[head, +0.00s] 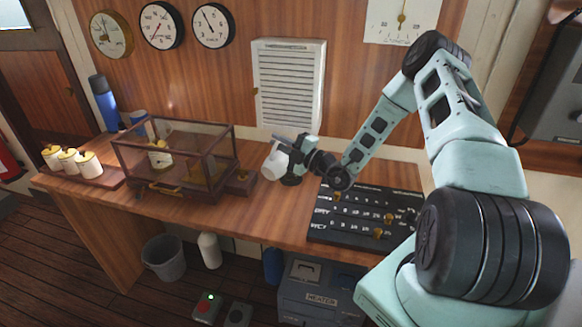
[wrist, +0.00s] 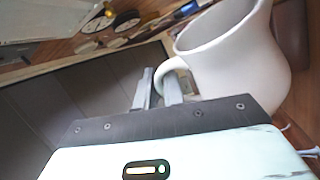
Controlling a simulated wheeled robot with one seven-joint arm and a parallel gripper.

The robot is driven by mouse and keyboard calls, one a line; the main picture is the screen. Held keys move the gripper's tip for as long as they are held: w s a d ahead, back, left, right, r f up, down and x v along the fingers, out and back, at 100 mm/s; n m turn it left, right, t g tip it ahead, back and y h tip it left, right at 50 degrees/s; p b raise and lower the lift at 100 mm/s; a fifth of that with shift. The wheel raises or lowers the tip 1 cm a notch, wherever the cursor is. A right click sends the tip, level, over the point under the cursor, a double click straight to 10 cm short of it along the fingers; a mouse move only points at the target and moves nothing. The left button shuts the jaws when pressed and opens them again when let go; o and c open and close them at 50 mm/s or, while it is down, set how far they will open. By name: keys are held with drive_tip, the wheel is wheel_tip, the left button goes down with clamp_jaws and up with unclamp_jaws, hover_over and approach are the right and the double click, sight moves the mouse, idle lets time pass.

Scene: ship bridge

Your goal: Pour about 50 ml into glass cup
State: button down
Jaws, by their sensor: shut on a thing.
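A white jug (head: 272,163) is held just over the desk near the middle of the head view and looks somewhat tilted. It fills the upper right of the wrist view (wrist: 235,65), its mouth partly visible and its handle between my fingers. My gripper (head: 284,146) is shut on this handle; its fingers also show in the wrist view (wrist: 160,84). I cannot make out a glass cup in either view. What is inside the jug does not show.
A black panel with knobs (head: 345,215) lies to the right. The desk's front edge (head: 220,218) is close.

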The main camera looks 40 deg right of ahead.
sight(267, 167)
drive_tip(key=shift+r, duration=0.1)
drive_tip(key=shift+a+f+b, duration=0.15)
drive_tip(key=shift+f+b, duration=0.05)
drive_tip(key=shift+b, duration=0.1)
drive_tip(key=a+n, duration=0.1)
drive_tip(key=a+n+b, duration=0.1)
drive_tip(key=s+a+f+n+y, duration=0.1)
drive_tip(key=shift+b, duration=0.35)
drive_tip(key=shift+s+f+n+g, duration=0.1)
drive_tip(key=shift+f+n+g, duration=0.15)
drive_tip(key=shift+n, duration=0.35)
drive_tip(key=n, duration=0.1)
drive_tip(key=a+f+n, duration=0.2)
drive_tip(key=shift+s+f+n+g+y, duration=0.1)
drive_tip(key=shift+s+n+g+y, duration=0.2)
drive_tip(key=shift+g+y, duration=0.1)
drive_tip(key=shift+s+a+f+n, duration=0.1)
drive_tip(key=shift+a+f+n, duration=0.15)
drive_tip(key=shift+n, duration=0.35)
drive_tip(key=shift+a, duration=0.1)
